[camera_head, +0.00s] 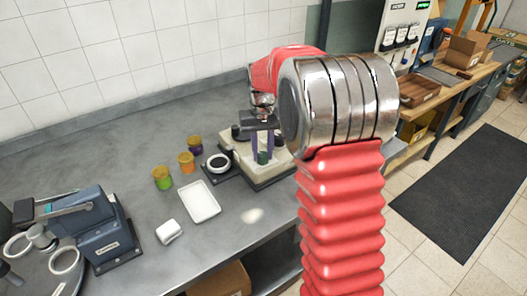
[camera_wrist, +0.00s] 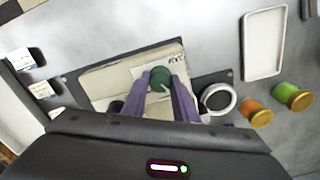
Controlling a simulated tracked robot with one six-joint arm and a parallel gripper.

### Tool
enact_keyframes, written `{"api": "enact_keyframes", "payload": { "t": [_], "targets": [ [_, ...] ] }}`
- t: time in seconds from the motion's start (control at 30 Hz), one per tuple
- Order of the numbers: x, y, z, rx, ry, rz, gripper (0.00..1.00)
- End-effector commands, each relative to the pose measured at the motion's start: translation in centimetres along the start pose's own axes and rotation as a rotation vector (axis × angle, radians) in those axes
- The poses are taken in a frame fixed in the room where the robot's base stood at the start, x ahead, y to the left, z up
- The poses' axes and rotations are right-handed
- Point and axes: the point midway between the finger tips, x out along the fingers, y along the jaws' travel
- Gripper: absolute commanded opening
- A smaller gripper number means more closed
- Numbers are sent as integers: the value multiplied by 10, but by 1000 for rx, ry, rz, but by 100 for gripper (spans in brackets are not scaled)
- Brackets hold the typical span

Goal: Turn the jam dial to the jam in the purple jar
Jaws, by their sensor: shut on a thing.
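The dial's green knob (camera_wrist: 160,77) stands on a cream box (camera_wrist: 110,86) with a pale label bearing small unreadable writing; the knob also shows in the head view (camera_head: 263,157). My gripper (camera_wrist: 161,82), with purple fingers, is shut on the knob, one finger on each side; it also shows in the head view (camera_head: 262,146). The purple jar (camera_head: 195,145), with a yellowish lid, stands left of the box, behind an orange jar (camera_head: 187,162) and a green jar (camera_head: 163,178). The dial's setting is too small to read.
A white tray (camera_head: 199,203) and a small white object (camera_head: 169,231) lie nearer the front. A blue-grey machine (camera_head: 95,230) stands at the left. The counter behind the jars is clear.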

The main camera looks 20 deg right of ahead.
Motion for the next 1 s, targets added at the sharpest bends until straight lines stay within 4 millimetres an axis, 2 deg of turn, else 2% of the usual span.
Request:
{"api": "enact_keyframes", "payload": {
  "t": [0.4,1.0],
  "targets": [
    [-3,-1,-3,-274,11,0,4],
    [-3,-1,-3,-326,12,0,4]
  ]
}}
